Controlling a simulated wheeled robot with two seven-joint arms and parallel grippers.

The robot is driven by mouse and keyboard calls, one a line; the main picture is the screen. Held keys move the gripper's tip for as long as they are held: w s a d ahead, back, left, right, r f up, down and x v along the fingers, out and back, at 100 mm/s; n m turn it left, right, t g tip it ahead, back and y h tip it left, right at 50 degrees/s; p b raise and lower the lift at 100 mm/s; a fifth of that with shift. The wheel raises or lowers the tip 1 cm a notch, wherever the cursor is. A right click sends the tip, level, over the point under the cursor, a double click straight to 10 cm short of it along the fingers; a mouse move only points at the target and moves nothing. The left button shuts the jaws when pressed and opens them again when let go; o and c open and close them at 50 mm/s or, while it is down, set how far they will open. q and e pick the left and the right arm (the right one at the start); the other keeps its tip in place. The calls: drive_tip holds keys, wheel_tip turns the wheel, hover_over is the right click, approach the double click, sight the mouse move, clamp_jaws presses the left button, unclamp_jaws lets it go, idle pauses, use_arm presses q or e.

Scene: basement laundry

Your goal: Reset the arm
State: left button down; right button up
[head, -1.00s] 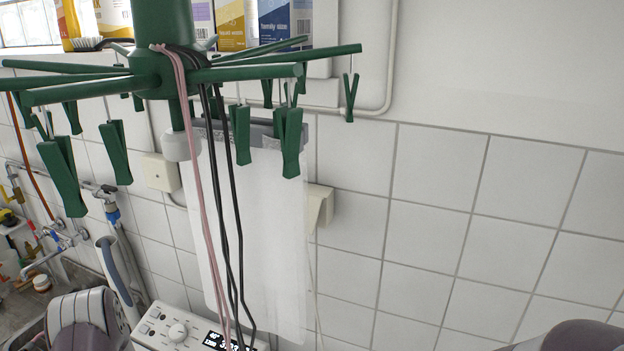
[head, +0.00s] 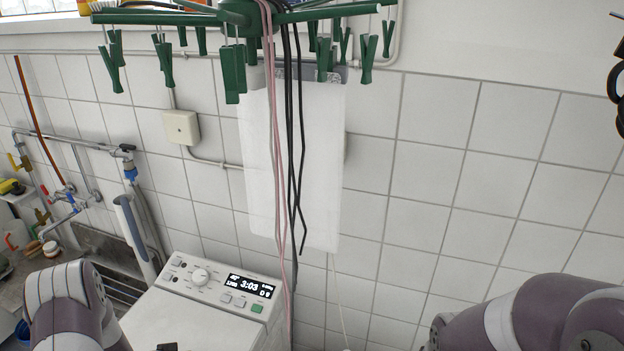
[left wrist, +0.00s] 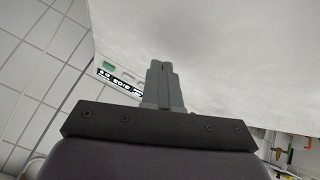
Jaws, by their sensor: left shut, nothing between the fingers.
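My left arm (head: 70,305) shows at the lower left of the head view, and its gripper cannot be made out there. In the left wrist view the left gripper (left wrist: 165,66) has its two grey fingers together, with nothing between them. They show against the white top of the washing machine (left wrist: 235,50). My right arm (head: 530,318) shows at the lower right of the head view; its gripper is out of frame.
A green peg hanger (head: 340,12) hangs at the top, with pink cord (head: 275,150) and black cords (head: 289,150) dangling. A white sheet (head: 325,165) hangs behind. The washing machine (head: 180,318) stands below; taps (head: 68,195) are left. Dark loops (head: 616,85) hang at right.

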use_arm(q)
drive_tip(key=s+a+g+y, duration=0.1)
drive_tip(key=s, duration=0.1)
drive_tip(key=s+a+g+y, duration=0.1)
drive_tip(key=shift+s+a+r, duration=0.15)
drive_tip(key=shift+s, duration=0.25)
drive_tip(key=s+r+g, duration=0.1)
drive_tip(key=s, duration=0.1)
drive_tip(key=s+r+g+y, duration=0.1)
drive_tip(key=s, duration=0.1)
drive_tip(key=s+r+g+y, duration=0.1)
drive_tip(key=s+r, duration=0.1)
drive_tip(key=shift+s+d+r+b, duration=0.1)
drive_tip(key=shift+s+d+b, duration=0.1)
drive_tip(key=shift+d+b, duration=0.15)
drive_tip(key=s+d+r+m+g+b, duration=0.1)
drive_tip(key=s+d+r, duration=0.6)
drive_tip(key=d+r, duration=0.5)
drive_tip(key=shift+s+d+r+h, duration=0.3)
drive_tip(key=shift+r, duration=0.1)
drive_tip(key=shift+s, duration=0.15)
